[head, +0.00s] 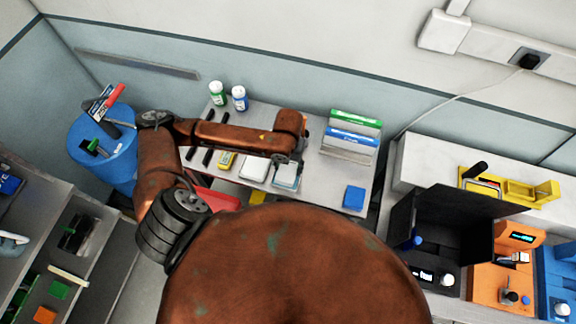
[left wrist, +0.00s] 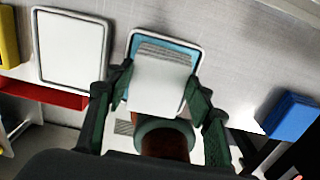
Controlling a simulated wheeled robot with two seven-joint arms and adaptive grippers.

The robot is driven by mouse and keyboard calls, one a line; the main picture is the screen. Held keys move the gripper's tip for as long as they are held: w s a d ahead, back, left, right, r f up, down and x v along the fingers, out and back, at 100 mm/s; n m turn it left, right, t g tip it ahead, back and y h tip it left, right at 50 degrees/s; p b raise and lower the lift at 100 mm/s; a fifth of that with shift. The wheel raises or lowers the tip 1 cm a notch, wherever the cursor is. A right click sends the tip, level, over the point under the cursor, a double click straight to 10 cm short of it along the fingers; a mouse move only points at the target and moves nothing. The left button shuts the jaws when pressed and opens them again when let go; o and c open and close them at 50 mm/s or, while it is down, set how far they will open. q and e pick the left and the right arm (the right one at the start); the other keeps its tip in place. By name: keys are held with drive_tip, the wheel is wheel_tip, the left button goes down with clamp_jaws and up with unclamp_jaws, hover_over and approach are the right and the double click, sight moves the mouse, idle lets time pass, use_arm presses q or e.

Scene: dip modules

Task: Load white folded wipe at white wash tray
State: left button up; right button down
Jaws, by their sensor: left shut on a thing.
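My left gripper (left wrist: 160,84) is shut on the white folded wipe (left wrist: 160,72), a pale block with a grey layered edge, with one dark green finger on each side. In the left wrist view the wipe overlaps a white-rimmed tray with a blue inside (left wrist: 140,42); I cannot tell whether it touches it. The white wash tray (left wrist: 72,50) lies just left of that tray and looks empty. In the head view the white tray (head: 254,168) and the blue-lined tray (head: 279,185) lie side by side, and my left gripper (head: 288,166) is largely hidden by its wrist. My right gripper is not in view.
A blue block (head: 353,197) lies right of the trays, with bare table between. A yellow device (head: 227,160) is at their left and a red bin (head: 215,198) in front. A rack with green and blue boxes (head: 350,143) and two bottles (head: 239,98) stand behind.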

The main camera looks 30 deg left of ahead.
sight(288, 168)
use_arm(q)
drive_tip(key=shift+s+f, duration=0.15)
idle(1.4)
drive_tip(key=shift+p, duration=0.35)
wheel_tip(288, 168, up, 7)
drive_tip(key=p, duration=0.8)
idle(0.5)
